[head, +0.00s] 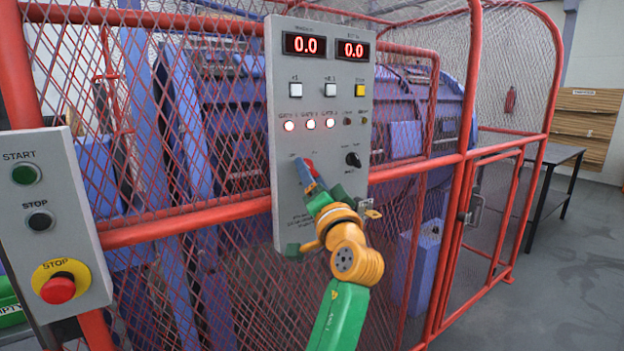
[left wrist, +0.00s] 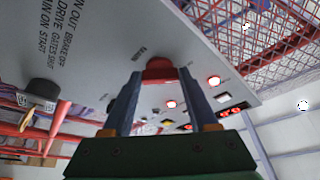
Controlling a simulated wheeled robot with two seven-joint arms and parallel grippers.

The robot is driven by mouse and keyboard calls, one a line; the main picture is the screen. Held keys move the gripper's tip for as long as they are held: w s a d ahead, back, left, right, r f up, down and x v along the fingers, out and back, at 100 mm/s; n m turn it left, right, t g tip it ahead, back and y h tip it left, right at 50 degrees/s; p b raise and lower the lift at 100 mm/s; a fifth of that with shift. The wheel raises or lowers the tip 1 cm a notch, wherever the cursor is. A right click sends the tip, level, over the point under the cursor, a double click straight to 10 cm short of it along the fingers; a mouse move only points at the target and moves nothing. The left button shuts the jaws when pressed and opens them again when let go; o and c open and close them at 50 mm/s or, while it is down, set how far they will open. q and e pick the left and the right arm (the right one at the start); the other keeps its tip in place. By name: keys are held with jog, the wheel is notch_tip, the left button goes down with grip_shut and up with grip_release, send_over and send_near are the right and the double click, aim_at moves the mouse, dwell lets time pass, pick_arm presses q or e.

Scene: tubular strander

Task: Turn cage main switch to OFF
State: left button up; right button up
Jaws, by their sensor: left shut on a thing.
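The grey control panel (head: 320,100) hangs on the red cage frame; its face also fills much of the left wrist view (left wrist: 110,35). The red main switch (head: 309,164) is on its lower left, partly hidden by my gripper. In the left wrist view the red switch knob (left wrist: 160,70) sits between the two fingers, below a label reading MAIN. My left gripper (head: 311,178) is shut on the knob. The switch's pointer position cannot be read. My right gripper is not in view.
A black selector knob (head: 353,159) is right of the switch. Three lit buttons (head: 310,125) and two red displays (head: 328,47) are above. A START/STOP box (head: 50,200) with a red emergency button (head: 58,288) stands at left. Red mesh cage surrounds the blue machine (head: 225,110).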

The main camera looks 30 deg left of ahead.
pick_arm(q)
jog(key=shift+f, duration=0.15)
jog(key=o, duration=1.4)
jog(key=b+v, duration=0.2)
jog(key=v, duration=0.5)
